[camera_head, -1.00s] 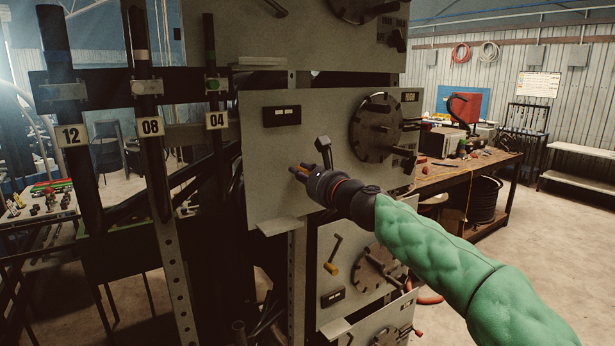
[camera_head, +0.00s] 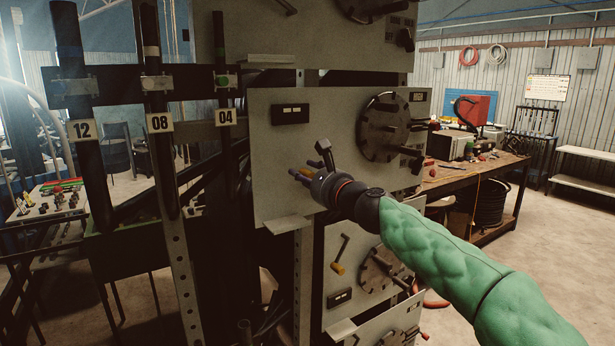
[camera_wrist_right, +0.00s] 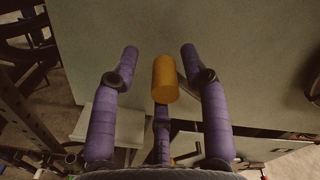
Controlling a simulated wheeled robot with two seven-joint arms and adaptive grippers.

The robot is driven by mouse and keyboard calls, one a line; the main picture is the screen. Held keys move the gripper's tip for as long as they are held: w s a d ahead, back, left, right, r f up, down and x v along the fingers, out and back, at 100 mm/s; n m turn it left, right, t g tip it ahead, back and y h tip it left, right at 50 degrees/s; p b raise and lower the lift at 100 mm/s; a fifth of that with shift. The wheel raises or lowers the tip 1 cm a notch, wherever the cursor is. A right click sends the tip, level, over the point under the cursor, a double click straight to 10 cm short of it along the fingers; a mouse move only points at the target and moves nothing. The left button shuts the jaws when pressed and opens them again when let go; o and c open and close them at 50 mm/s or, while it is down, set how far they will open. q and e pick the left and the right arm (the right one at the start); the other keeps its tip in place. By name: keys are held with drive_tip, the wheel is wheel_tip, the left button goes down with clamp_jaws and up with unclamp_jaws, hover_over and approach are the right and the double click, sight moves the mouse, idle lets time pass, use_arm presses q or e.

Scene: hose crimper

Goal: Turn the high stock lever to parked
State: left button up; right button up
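A lever with an orange cylindrical handle (camera_wrist_right: 165,79) sticks out from the grey middle panel (camera_head: 275,195). In the head view my right gripper (camera_head: 303,175) is in front of this panel and hides most of the lever; only a trace of orange shows between the fingers. In the right wrist view my purple right gripper (camera_wrist_right: 160,60) is open. Two fingers stand apart on either side of the handle, and the third is below it. I see gaps at both sides; contact with the lower finger cannot be told. My left gripper is out of view.
A round dark dial (camera_head: 385,127) sits right of the gripper. A lower panel has another lever with a yellow handle (camera_head: 338,268). A small ledge (camera_head: 288,224) juts out below the gripper. Hoses tagged 12, 08 and 04 (camera_head: 225,117) hang at left. A workbench (camera_head: 480,180) stands at right.

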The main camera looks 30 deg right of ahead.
drive_tip(key=shift+d, duration=0.15)
drive_tip(key=s, duration=1.2)
drive_tip(key=shift+d, duration=0.4)
